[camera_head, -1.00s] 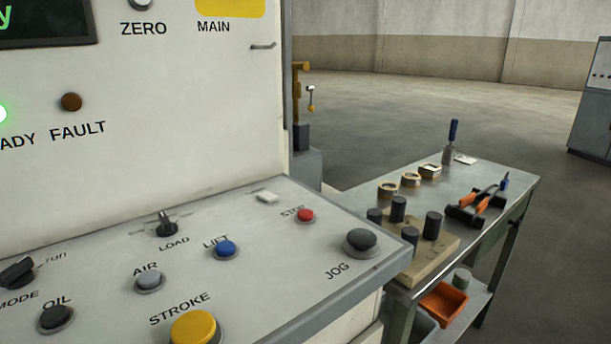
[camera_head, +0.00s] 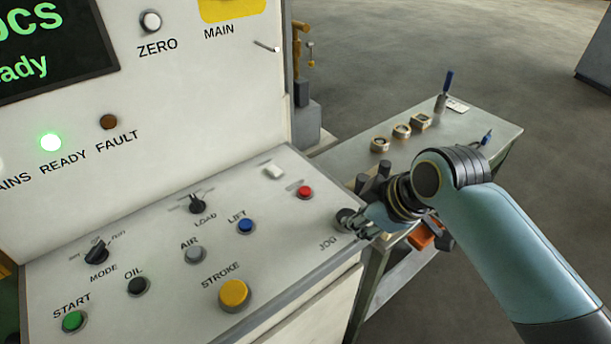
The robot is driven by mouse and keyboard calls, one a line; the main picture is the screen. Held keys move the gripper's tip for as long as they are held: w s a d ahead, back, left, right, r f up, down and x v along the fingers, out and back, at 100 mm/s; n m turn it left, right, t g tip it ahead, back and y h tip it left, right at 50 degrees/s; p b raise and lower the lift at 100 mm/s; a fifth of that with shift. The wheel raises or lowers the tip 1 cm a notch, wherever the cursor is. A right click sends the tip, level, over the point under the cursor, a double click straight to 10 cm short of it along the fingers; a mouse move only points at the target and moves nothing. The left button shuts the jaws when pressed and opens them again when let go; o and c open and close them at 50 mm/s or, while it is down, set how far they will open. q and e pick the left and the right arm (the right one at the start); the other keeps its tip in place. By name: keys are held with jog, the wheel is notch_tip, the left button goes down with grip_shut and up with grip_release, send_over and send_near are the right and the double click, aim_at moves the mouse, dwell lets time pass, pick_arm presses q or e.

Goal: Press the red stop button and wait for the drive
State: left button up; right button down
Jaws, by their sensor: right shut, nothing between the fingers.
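The red stop button (camera_head: 305,192) sits near the right end of the sloping control panel (camera_head: 150,254), behind the JOG label. My right gripper (camera_head: 346,222) is shut and empty. It hovers at the panel's right edge, in front of and to the right of the red button, and appears apart from it. The display (camera_head: 50,50) reads "ady" in green, partly cut off. The READY lamp (camera_head: 51,141) glows green and the FAULT lamp (camera_head: 108,121) is dark brown. My left gripper is not in view.
Other controls are close by: the blue LIFT button (camera_head: 245,226), grey AIR button (camera_head: 195,254), yellow STROKE button (camera_head: 234,294) and green START button (camera_head: 73,321). A side table (camera_head: 345,155) with rings and dark cylinders stands behind my right arm.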

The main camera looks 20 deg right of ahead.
jog(key=w+a+r+n+t+y+p, duration=0.1)
jog(key=w+a+r+n, duration=0.2)
jog(key=w, duration=0.3)
jog(key=w+a+r+n+t+y+p, duration=0.1)
jog(key=w+a+r+n, duration=0.2)
jog(key=w+r, duration=0.3)
jog(key=shift+w+r+n+y, duration=0.2)
jog(key=shift+w+n+y, duration=0.1)
jog(key=shift+w, duration=0.5)
jog(key=shift+f, duration=0.1)
jog(key=b, duration=0.7)
send_over(303, 192)
notch_tip(303, 192, down, 8)
jog(key=shift+w+r, duration=0.1)
jog(key=shift+r, duration=0.15)
jog(key=shift+f+b, duration=0.35)
jog(key=shift+f, duration=0.25)
jog(key=shift+f, duration=0.1)
jog(key=shift+f, duration=0.3)
